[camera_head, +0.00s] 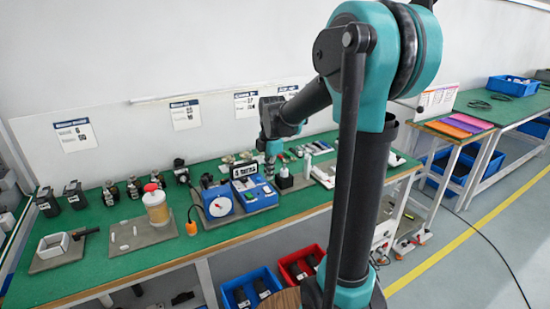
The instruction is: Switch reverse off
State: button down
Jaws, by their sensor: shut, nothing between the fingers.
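Two blue control units stand side by side on the green bench. The left one (214,210) has a round white dial. The right one (262,197) has a dark labelled strip (244,170) on top and small controls on its sloped face. Which control is reverse, and its position, are too small to tell. My gripper (270,178) is shut and empty. It points down at the upper right of the right unit, over or just behind its face. I cannot tell whether it touches the unit.
A jar with a red lid (157,210) stands on a grey plate left of the units. Small dark devices line the back left.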

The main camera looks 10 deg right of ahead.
aim_at(266, 188)
notch_tip(266, 188, up, 8)
jog(key=shift+s+r, duration=0.2)
jog(key=shift+s, duration=0.2)
jog(key=shift+w+a+r, duration=0.1)
jog(key=shift+w+r, duration=0.05)
jog(key=shift+w, duration=0.55)
jog(key=f, duration=0.4)
jog(key=w+f, duration=0.1)
jog(key=f, duration=0.9)
jog(key=shift+w+a, duration=0.25)
jog(key=shift+w, duration=0.05)
